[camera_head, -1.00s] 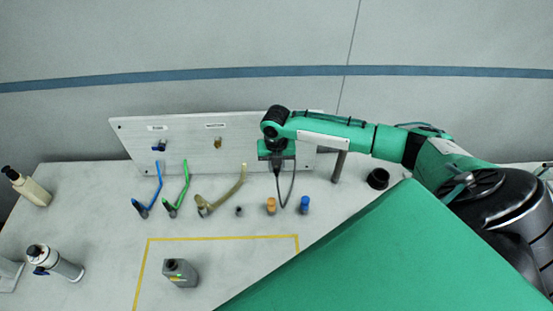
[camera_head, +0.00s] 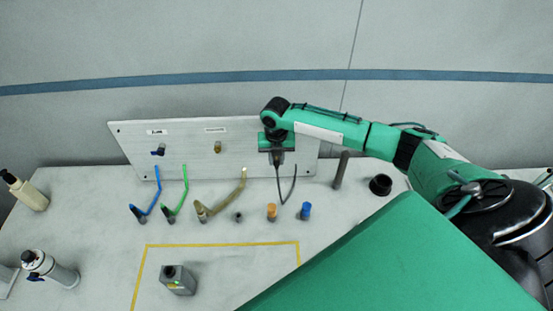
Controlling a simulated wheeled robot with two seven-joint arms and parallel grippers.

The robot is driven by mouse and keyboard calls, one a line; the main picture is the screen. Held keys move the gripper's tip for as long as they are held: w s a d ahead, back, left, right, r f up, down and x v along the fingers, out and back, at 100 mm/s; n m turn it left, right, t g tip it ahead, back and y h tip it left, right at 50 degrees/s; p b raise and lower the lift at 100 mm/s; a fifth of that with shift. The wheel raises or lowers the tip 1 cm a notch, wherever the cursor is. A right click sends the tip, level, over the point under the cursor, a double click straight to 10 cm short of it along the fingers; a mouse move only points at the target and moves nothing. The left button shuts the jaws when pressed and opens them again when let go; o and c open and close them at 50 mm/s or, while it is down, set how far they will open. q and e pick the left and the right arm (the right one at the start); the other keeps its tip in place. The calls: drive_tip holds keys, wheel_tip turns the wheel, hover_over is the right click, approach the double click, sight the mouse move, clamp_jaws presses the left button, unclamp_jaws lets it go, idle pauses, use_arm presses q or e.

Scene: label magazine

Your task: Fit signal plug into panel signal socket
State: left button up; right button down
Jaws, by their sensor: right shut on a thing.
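My right gripper (camera_head: 278,155) is up against the right part of the upright white panel (camera_head: 135,135). It is shut on the signal plug, which is mostly hidden by the gripper; a dark cable (camera_head: 279,186) hangs from there in a loop towards the table. The part of the panel behind the gripper, where a socket could sit, is hidden, so I cannot tell whether the plug touches or enters it. My left gripper is not in view.
A grey box (camera_head: 176,281) stands inside the yellow outline (camera_head: 220,244).

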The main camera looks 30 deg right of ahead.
drive_tip(key=shift+p, duration=0.75)
idle(1.2)
drive_tip(key=shift+w+d+b, duration=0.35)
drive_tip(key=shift+w, duration=0.2)
drive_tip(key=shift+w+d+b, duration=0.3)
drive_tip(key=shift+w+b, duration=0.05)
drive_tip(key=shift+w, duration=0.15)
idle(0.4)
drive_tip(key=c, duration=1.3)
unclamp_jaws()
drive_tip(key=shift+r, duration=0.1)
drive_tip(key=shift+c, duration=0.2)
drive_tip(key=shift+o, duration=0.9)
drive_tip(key=shift+w, duration=0.1)
wheel_tip(320, 180, up, 14)
drive_tip(key=b, duration=0.5)
drive_tip(key=shift+f, duration=0.2)
